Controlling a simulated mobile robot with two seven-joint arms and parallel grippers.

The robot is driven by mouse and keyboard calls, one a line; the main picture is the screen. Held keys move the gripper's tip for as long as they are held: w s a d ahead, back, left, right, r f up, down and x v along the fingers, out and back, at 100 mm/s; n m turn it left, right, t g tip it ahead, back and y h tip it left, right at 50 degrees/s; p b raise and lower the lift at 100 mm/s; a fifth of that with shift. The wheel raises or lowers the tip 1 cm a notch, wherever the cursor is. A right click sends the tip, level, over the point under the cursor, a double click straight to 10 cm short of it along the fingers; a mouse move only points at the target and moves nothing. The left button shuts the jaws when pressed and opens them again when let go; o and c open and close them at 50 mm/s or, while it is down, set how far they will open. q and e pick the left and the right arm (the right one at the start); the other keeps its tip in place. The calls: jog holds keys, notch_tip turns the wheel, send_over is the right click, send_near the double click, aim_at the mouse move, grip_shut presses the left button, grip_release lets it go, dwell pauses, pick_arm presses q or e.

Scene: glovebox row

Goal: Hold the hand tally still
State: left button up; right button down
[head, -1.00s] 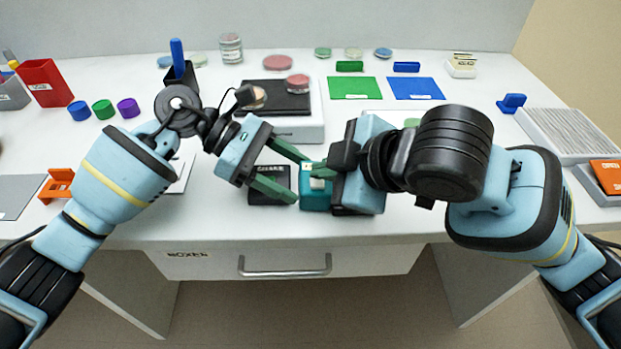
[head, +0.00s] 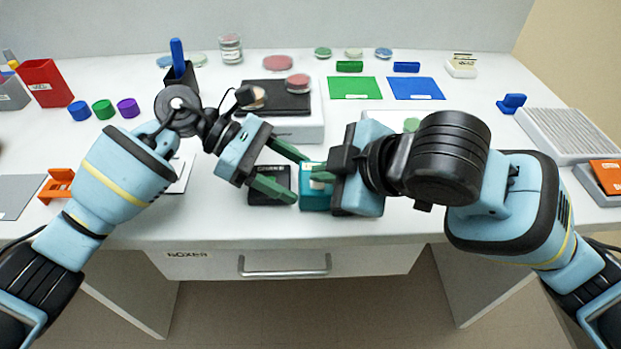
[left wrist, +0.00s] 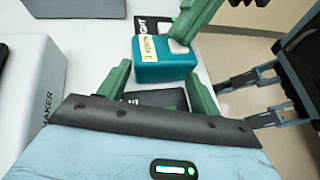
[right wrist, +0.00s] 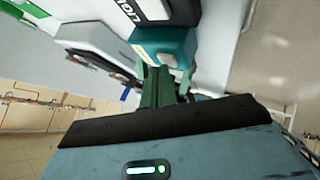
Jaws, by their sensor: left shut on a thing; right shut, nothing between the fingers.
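The hand tally, a teal box with a pale label and a pale button (left wrist: 165,62), sits near the front edge of the white bench; it also shows in the head view (head: 313,200) and in the right wrist view (right wrist: 165,46). My left gripper (head: 296,175) is shut on it, one fingertip at each side. My right gripper (head: 322,174) is shut and empty, its fingertips over the tally at the button. In the right wrist view its two fingers (right wrist: 160,72) lie together. Whether they touch the button I cannot tell.
A dark labelled pad (head: 270,192) lies left of the tally, under my left fingers. A white device with a black top (head: 290,128) stands behind. Green (head: 354,88) and blue (head: 415,88) mats lie farther back. A drawer handle (head: 285,266) is below the bench edge.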

dwell(0.6)
jog(key=shift+r, duration=0.6)
jog(key=shift+r, duration=0.15)
jog(key=shift+d+r, duration=0.15)
jog(key=shift+r, duration=1.05)
jog(key=shift+d+r, duration=0.1)
jog(key=shift+r, duration=1.1)
dwell(0.7)
notch_tip(320, 180, up, 4)
jog(key=shift+s+a+f, duration=0.1)
jog(key=shift+a, duration=0.05)
